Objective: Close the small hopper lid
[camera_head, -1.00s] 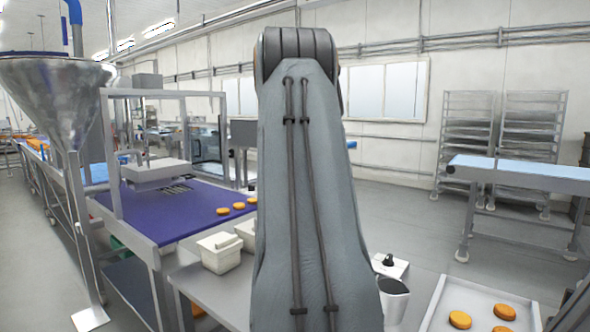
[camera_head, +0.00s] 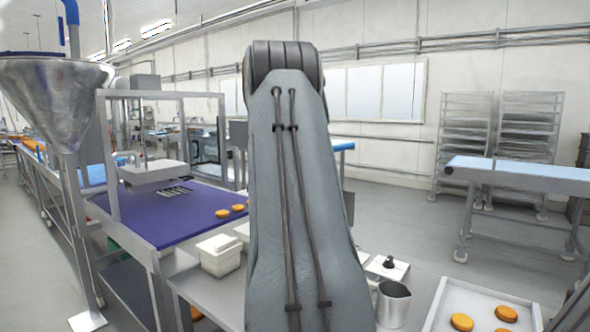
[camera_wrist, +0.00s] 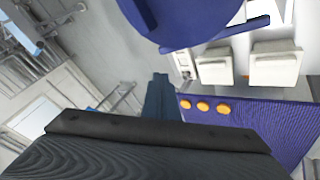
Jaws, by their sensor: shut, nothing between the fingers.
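I cannot make out for sure which thing is the small hopper or its lid. A large steel funnel hopper (camera_head: 55,100) stands at the left of the head view. Two white lidded boxes, a front one (camera_head: 219,256) and one behind it (camera_head: 243,232), stand beside the purple belt. Two white boxes also show in the wrist view, a left one (camera_wrist: 213,67) and a right one (camera_wrist: 275,66). My gripper (camera_wrist: 160,78) is shut and empty in the wrist view, with the boxes beyond it to the right. In the head view my arm hides it.
The purple belt (camera_head: 165,215) carries orange rounds (camera_head: 222,213). A white plate with a black knob (camera_head: 388,267) and a steel cup (camera_head: 393,304) are right of my arm. A tray of rounds (camera_head: 447,292) is at lower right. Open floor lies beyond, before racks (camera_head: 464,140).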

